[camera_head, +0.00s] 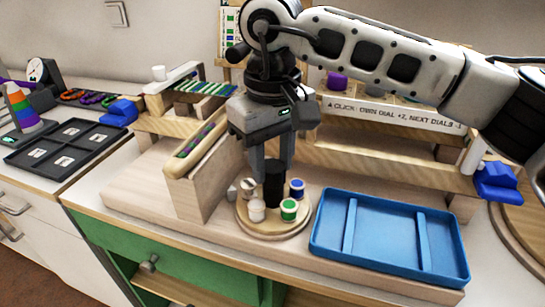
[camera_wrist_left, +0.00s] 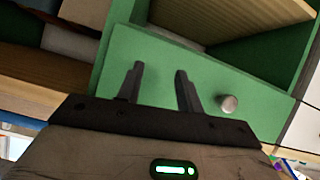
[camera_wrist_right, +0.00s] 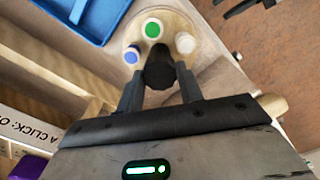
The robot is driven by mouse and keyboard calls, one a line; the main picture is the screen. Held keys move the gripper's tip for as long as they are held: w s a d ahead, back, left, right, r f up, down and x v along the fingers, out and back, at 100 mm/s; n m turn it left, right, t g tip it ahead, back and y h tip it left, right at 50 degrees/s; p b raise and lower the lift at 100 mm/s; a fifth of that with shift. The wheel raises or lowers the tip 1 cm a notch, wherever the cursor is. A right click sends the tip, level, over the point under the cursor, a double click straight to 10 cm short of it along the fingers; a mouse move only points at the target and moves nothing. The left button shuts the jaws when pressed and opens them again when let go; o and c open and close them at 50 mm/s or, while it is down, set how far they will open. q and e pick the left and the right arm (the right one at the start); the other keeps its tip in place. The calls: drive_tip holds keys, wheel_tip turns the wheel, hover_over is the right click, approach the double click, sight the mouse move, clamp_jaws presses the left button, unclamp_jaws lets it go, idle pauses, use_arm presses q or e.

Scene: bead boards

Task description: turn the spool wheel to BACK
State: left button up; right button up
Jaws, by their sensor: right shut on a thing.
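The spool wheel (camera_head: 268,229) is a round wooden disc on the bench front, carrying a green spool (camera_head: 289,209), a blue spool (camera_head: 296,187), a white spool (camera_head: 257,211) and a pale one behind. A black knob (camera_head: 273,186) stands upright at its centre. My right gripper (camera_head: 272,168) points down and is shut on this knob. In the right wrist view the knob (camera_wrist_right: 158,72) sits between the fingers, with the spools around it. My left gripper (camera_wrist_left: 157,85) is open and empty, in front of the green drawer front. No BACK mark is readable.
A blue divided tray (camera_head: 385,240) lies right of the wheel. A wooden block with a beaded slot (camera_head: 195,155) stands to its left. A sign board (camera_head: 395,114) and wooden rails are behind. A green drawer (camera_head: 150,255) with a knob is below the bench edge.

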drive_tip(key=o, duration=1)
drive_tip(key=shift+r, duration=0.1)
use_arm(q)
drive_tip(key=shift+s+r+p, duration=0.1)
drive_tip(key=shift+r+p, duration=0.2)
drive_tip(key=shift+p, duration=0.75)
use_arm(e)
wheel_tip(320, 180, up, 16)
